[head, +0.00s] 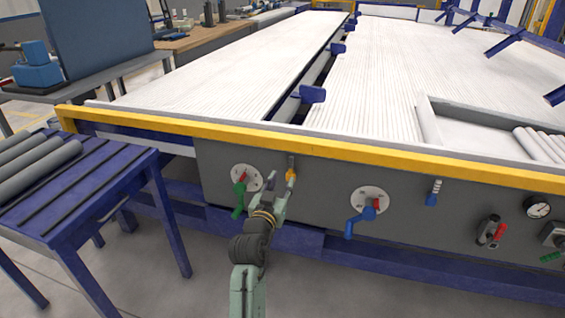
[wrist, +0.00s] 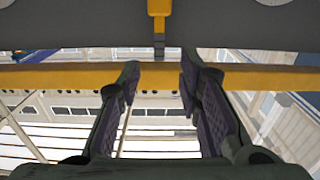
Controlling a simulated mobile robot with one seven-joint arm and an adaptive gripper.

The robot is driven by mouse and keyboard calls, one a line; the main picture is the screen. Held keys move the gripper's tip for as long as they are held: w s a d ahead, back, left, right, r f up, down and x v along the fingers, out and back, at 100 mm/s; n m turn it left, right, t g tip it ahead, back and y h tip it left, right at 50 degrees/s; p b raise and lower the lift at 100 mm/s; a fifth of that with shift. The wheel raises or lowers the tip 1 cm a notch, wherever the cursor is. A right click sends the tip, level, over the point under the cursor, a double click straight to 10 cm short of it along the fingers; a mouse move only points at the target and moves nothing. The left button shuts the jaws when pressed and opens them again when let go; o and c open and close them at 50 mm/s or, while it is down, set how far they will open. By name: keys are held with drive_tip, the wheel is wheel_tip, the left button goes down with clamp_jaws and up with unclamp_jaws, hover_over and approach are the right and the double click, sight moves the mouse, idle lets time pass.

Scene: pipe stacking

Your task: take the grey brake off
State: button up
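On the grey front panel, a small yellow fitting (head: 291,175) with a grey stem sits under the yellow rail. It also shows at the top of the wrist view (wrist: 159,8), with its grey stem (wrist: 159,45) reaching toward the rail. My gripper (head: 281,183) is just in front of it in the head view, fingers apart. In the wrist view my gripper (wrist: 160,78) is open, with nothing between its fingers. A grey-based lever with a red handle (head: 497,232) sits far right. No label shows which fitting is the grey brake.
A green lever (head: 239,200) is left of my gripper. A blue lever (head: 356,220) and a small blue fitting (head: 434,190) are right. The yellow rail (head: 330,150) runs above the panel. A blue table (head: 110,185) with grey pipes stands left.

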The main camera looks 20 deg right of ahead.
sight(290, 164)
drive_tip(key=p+x, duration=0.2)
drive_tip(key=x, duration=0.7)
drive_tip(key=shift+d+r, duration=0.1)
drive_tip(key=shift+d, duration=0.15)
drive_tip(key=shift+w+d, duration=0.35)
drive_tip(key=shift+w, duration=0.3)
drive_tip(key=shift+c, duration=0.3)
clamp_jaws()
